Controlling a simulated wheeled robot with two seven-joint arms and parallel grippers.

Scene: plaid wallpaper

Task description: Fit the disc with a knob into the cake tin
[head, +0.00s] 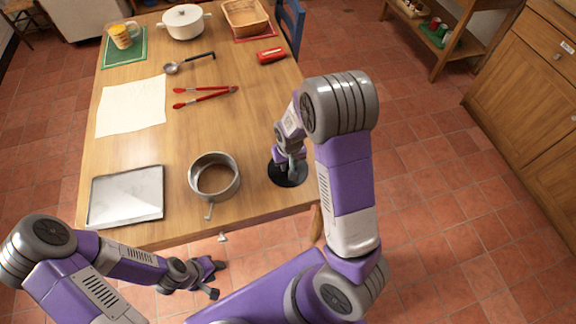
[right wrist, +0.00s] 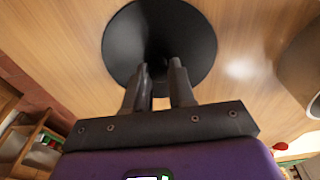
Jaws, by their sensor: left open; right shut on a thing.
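The black disc (head: 284,178) lies at the right front part of the wooden table, under my right gripper. In the right wrist view the disc (right wrist: 190,35) fills the upper middle. My right gripper (head: 290,166) is shut on its knob, which is mostly hidden between the fingers (right wrist: 160,70). Whether the disc touches the table is hard to tell. The cake tin (head: 214,158), a round grey metal ring with a latch at its front, stands to the left of the disc. Its edge also shows in the right wrist view (right wrist: 305,60). My left gripper (head: 213,279) is open and empty, in front of the table.
A metal tray (head: 126,196) lies left of the tin. Bare table lies between tin and disc.

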